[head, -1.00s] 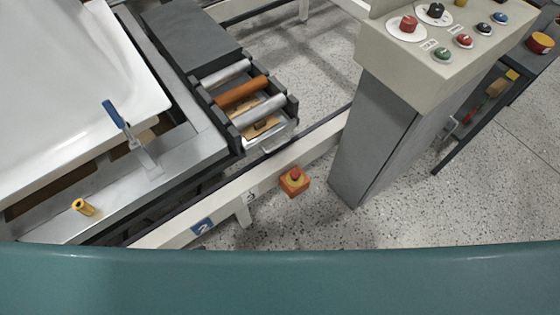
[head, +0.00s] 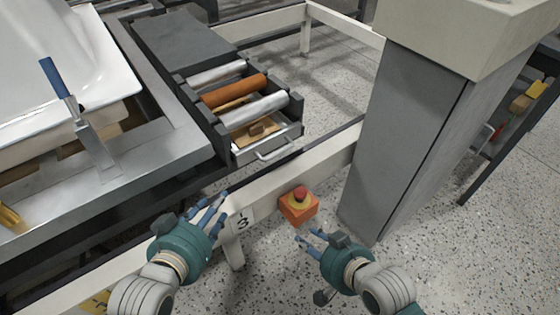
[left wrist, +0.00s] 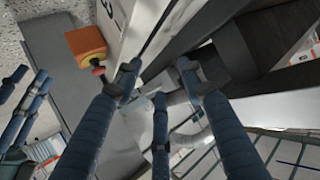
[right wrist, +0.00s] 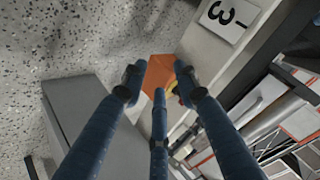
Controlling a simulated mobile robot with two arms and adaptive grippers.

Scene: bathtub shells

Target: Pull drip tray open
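The drip tray (head: 243,150) is a shallow metal tray under the rollers at the conveyor's end. A wooden block lies on a wooden piece inside it. Its bar handle (head: 277,150) faces the front. My left gripper (head: 208,210) is open and empty, below and left of the handle, apart from it. My right gripper (head: 314,240) is open and empty, below and right of the handle, near the orange emergency-stop box (head: 298,207). The fingers spread in the left wrist view (left wrist: 158,75) and the right wrist view (right wrist: 155,78), with nothing between them.
A pale frame rail (head: 335,155) runs in front of the tray. A grey pedestal (head: 395,140) stands at the right. Silver and orange rollers (head: 235,92) lie above the tray.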

